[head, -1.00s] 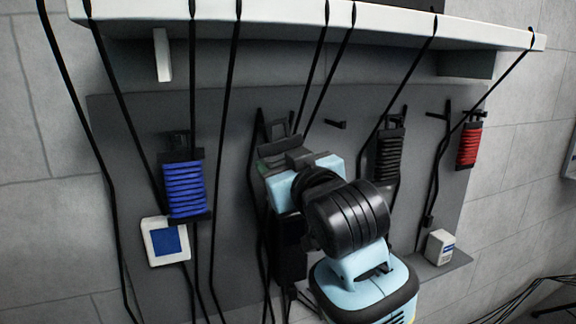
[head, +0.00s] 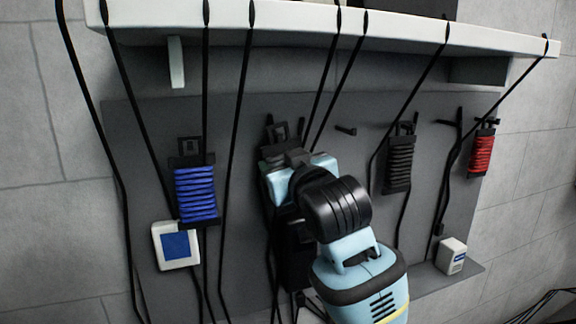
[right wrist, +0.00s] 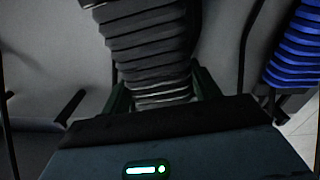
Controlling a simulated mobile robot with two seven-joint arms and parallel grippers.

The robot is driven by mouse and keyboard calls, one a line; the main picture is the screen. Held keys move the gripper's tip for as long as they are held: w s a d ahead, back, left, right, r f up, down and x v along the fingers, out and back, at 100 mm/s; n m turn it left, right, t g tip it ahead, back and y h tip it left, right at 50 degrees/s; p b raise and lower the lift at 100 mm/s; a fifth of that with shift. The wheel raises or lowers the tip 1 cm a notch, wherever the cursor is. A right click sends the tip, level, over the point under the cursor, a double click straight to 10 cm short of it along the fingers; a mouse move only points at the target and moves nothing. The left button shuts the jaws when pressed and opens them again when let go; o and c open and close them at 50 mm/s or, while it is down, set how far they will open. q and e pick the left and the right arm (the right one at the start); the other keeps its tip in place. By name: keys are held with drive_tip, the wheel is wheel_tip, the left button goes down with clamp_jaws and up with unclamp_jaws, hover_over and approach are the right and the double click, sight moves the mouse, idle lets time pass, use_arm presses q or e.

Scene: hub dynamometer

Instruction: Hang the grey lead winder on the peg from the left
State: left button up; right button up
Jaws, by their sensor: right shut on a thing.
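My right gripper (head: 285,160) is shut on the grey lead winder in front of the dark grey board. In the head view the gripper mostly hides the winder; a dark frame (head: 278,132) shows just above the jaws. In the right wrist view the ribbed grey winder (right wrist: 148,50) sits between the fingers. I cannot tell whether the held winder touches a peg. My left gripper is not in view.
A blue winder (head: 195,192) hangs left, a black one (head: 399,165) and a red one (head: 481,155) right. Black leads hang from the white shelf (head: 300,22) across the board (head: 330,200). A white box with a blue face (head: 176,245) and a small white box (head: 451,256) are lower down.

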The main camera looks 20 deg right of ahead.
drive_tip(key=shift+w+f, duration=0.4)
drive_tip(key=shift+w, duration=0.2)
idle(0.5)
drive_tip(key=o, duration=1.2)
drive_tip(key=shift+f, duration=0.1)
drive_tip(key=s, duration=0.7)
drive_tip(key=shift+s+d, duration=0.15)
drive_tip(key=shift+s, duration=0.2)
